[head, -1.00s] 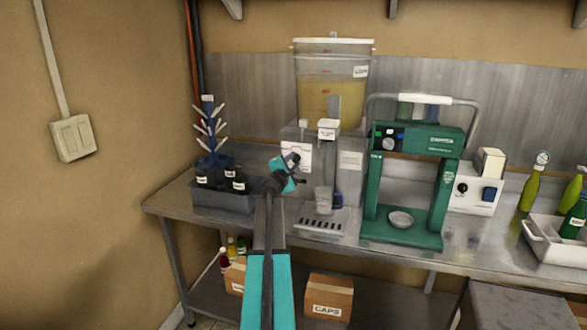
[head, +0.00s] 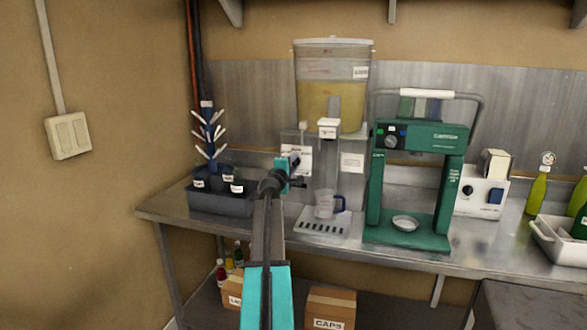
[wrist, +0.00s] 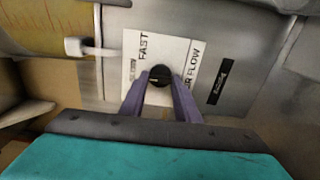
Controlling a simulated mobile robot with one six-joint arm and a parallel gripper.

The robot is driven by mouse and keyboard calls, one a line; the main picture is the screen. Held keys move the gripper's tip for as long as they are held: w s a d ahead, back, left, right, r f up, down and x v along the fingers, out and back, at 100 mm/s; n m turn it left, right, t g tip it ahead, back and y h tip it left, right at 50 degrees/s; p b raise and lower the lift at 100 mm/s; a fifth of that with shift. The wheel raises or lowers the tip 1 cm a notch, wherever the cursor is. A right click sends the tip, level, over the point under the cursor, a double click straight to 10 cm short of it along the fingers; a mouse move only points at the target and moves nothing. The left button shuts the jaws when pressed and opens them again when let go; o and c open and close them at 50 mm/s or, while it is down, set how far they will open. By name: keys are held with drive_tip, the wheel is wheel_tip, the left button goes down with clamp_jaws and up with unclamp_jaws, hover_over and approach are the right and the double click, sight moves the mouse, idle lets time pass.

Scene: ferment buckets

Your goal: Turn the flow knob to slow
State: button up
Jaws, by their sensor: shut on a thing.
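The flow knob (wrist: 159,75) is small, round and black, on a white label (wrist: 128,62) that reads "FAST" and, partly, "FLOW" in the wrist view. My gripper (wrist: 159,84) has its two purple fingers shut on the knob, one on each side. Other lettering on the label is partly covered by the left finger, and I cannot read the knob's pointer direction. In the head view my gripper (head: 298,165) is at the white label (head: 303,156) on the front of the steel filler, hiding the knob.
A bucket of yellow liquid (head: 332,95) stands above the filler. A jug (head: 325,205) sits below its spout (head: 328,128). A green capper (head: 374,190) is to the right; a grey bin with dark bottles (head: 219,205) and a bottle tree (head: 207,130) are left.

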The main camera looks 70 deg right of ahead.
drive_tip(key=shift+s+f, duration=0.1)
drive_tip(key=shift+f, duration=0.1)
drive_tip(key=o, duration=1)
drive_tip(key=shift+r, duration=0.1)
drive_tip(key=shift+o, duration=0.2)
drive_tip(key=shift+a, duration=0.15)
drive_tip(key=a+b, duration=0.1)
drive_tip(key=a, duration=1.2)
drive_tip(key=shift+s+a, duration=0.25)
drive_tip(key=shift+s, duration=0.15)
